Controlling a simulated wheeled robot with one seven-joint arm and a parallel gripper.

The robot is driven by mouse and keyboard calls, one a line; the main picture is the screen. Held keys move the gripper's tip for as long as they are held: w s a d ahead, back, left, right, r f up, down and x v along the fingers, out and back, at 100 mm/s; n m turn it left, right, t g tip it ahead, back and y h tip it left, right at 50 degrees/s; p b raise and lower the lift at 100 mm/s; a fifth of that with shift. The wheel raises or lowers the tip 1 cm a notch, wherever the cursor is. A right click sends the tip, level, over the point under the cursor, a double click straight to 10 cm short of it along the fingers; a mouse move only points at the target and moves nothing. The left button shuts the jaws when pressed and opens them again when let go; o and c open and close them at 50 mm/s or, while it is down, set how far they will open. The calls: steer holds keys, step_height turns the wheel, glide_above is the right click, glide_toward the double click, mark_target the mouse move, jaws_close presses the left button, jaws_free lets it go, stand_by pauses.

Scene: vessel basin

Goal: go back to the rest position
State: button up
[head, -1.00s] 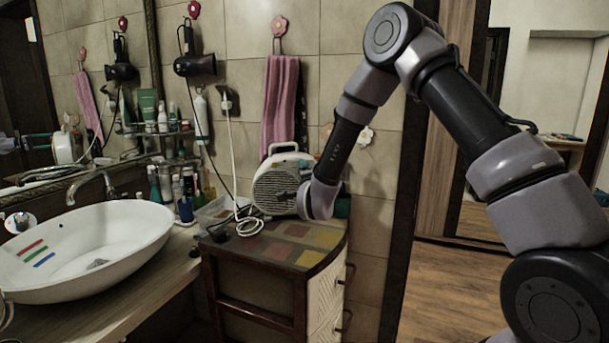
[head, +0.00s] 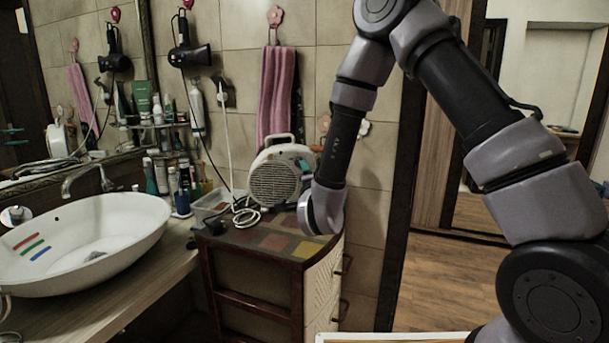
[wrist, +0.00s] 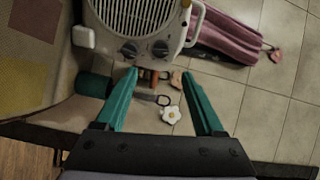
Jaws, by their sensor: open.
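My gripper (wrist: 160,73) is open in the wrist view, its two green fingers spread with nothing held between them. The fingertips point toward the front of a cream fan heater (wrist: 140,22) with a round grille and two dark knobs. I cannot tell the exact gap to it. In the head view my arm comes in from the right and bends down. Its wrist end hangs over the right part of the cabinet top, just right of the fan heater (head: 274,180). The wrist mostly hides the fingers there.
The wooden cabinet (head: 265,240) has a patterned top. A white basin (head: 120,225) with red, green and blue strips sits on the left counter. Bottles (head: 178,190) stand behind it. A pink towel (head: 273,95) hangs on the wall. A pale edge (head: 390,338) shows at the bottom. Open floor (head: 440,285) lies right.

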steer(key=d+r+n+g, duration=0.3)
steer(key=d+r+g, duration=0.1)
steer(key=d+r, duration=1.05)
steer(key=s+d+r+n+g, duration=0.1)
steer(key=s+d, duration=0.3)
steer(key=s, duration=0.4)
steer(key=s+d+r+n+g, duration=0.2)
steer(key=s+d, duration=0.3)
steer(key=s, duration=0.4)
steer(key=s+d+r+n+g+h, duration=0.1)
steer(key=s+d+r+n+g, duration=0.1)
steer(key=s, duration=0.7)
steer(key=shift+d+r+n+g, duration=0.2)
steer(key=shift+d+n+g, duration=0.6)
steer(key=shift+d+n, duration=0.3)
